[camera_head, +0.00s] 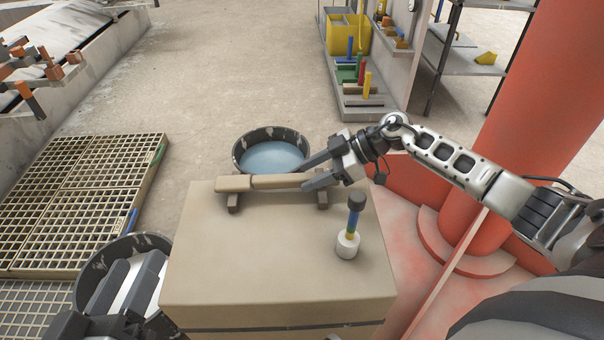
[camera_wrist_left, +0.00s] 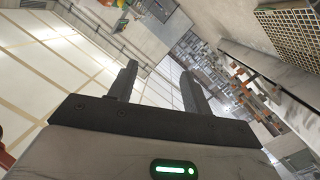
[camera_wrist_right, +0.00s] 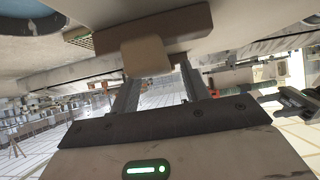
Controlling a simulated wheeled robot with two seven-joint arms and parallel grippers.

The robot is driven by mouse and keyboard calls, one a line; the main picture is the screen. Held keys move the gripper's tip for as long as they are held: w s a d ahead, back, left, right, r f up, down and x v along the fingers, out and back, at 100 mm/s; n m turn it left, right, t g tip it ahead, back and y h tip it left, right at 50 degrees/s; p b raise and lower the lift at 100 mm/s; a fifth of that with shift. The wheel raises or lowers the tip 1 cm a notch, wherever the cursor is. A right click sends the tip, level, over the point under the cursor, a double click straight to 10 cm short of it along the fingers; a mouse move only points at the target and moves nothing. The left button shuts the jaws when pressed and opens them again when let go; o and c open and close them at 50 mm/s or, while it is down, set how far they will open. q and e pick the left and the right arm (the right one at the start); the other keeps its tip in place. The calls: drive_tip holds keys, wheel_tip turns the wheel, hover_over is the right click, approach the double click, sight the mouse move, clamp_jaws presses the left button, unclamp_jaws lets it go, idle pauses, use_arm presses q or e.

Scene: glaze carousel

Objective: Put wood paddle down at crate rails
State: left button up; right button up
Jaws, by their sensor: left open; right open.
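The wood paddle (camera_head: 262,182) lies nearly level across two small dark wooden rails (camera_head: 233,202) on top of the tan crate (camera_head: 275,265). My right gripper (camera_head: 306,174) is open at the paddle's right end, with one finger on each side of it. Whether a finger touches the paddle I cannot tell. My left gripper (camera_wrist_left: 160,72) is open and empty, away from the crate.
A bucket of bluish liquid (camera_head: 270,157) is behind the crate. Another bucket (camera_head: 92,265) is at left, near slatted pallets (camera_head: 75,190). A red column (camera_head: 530,130) rises at right.

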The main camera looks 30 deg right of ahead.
use_arm(q)
drive_tip(key=shift+s+a+f+m+g+y+p, duration=0.1)
drive_tip(key=shift+a+f+m+g+y+p, duration=0.2)
drive_tip(key=shift+f+p, duration=0.3)
drive_tip(key=shift+s+a+f+m+g+y+p, duration=0.1)
drive_tip(key=shift+f+g+y+p, duration=0.1)
drive_tip(key=shift+f+y+p, duration=0.3)
use_arm(e)
drive_tip(key=v, duration=0.9)
